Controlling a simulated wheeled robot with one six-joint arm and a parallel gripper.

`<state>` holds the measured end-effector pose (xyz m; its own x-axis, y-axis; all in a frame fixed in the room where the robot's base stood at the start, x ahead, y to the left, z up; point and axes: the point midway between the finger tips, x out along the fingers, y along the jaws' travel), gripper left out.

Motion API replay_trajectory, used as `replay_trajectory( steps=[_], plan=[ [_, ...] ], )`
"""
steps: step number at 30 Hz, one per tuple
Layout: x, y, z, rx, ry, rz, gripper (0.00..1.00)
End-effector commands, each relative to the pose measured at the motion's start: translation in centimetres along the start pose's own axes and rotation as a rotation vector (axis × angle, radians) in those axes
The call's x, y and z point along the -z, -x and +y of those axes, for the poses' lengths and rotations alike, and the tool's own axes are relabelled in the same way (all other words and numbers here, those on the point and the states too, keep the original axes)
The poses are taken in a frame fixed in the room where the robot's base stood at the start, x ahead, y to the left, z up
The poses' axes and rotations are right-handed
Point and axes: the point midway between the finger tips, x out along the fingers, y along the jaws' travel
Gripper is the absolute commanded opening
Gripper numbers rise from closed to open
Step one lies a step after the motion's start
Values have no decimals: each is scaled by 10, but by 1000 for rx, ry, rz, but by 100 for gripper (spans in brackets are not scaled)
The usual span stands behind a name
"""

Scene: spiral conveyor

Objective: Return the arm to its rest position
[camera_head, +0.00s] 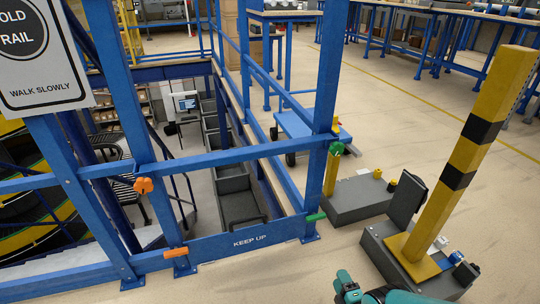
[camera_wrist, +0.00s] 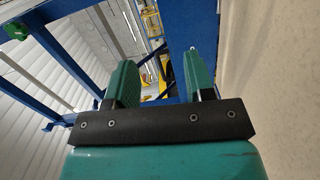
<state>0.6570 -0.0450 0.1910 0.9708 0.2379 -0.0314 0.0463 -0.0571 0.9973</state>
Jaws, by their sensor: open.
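In the wrist view my gripper (camera_wrist: 163,82) shows as two green fingers standing well apart on a black bar. It is open, and nothing is between the fingers. Beyond the fingers are blue rail posts (camera_wrist: 190,30) and a bright, blurred background. In the head view only a small teal part of my arm shows at the bottom edge, right of centre.
A blue railing (camera_head: 240,155) marked "KEEP UP" guards a stair opening at the left. Orange latches (camera_head: 143,185) and a green knob (camera_head: 336,148) sit on it. A yellow-black post (camera_head: 465,150) stands on a grey base at right. A blue cart (camera_head: 300,123) stands behind.

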Motion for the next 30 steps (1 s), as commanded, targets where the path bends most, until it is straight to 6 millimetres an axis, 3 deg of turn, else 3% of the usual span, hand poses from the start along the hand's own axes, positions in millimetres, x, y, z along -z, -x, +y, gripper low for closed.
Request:
replay_trajectory(
  steps=[8, 14, 18, 22, 26, 30],
  plan=[
    [-8, -65, 38, 47, -134, -95, 49],
    [-9, -127, 90, 112, -306, -196, 49],
    [-4, -172, 152, 195, -489, -287, 49],
    [10, -195, 216, 294, -665, -363, 49],
    [29, -196, 283, 405, -828, -424, 49],
    [57, -174, 354, 542, -984, -475, 49]
  ],
)
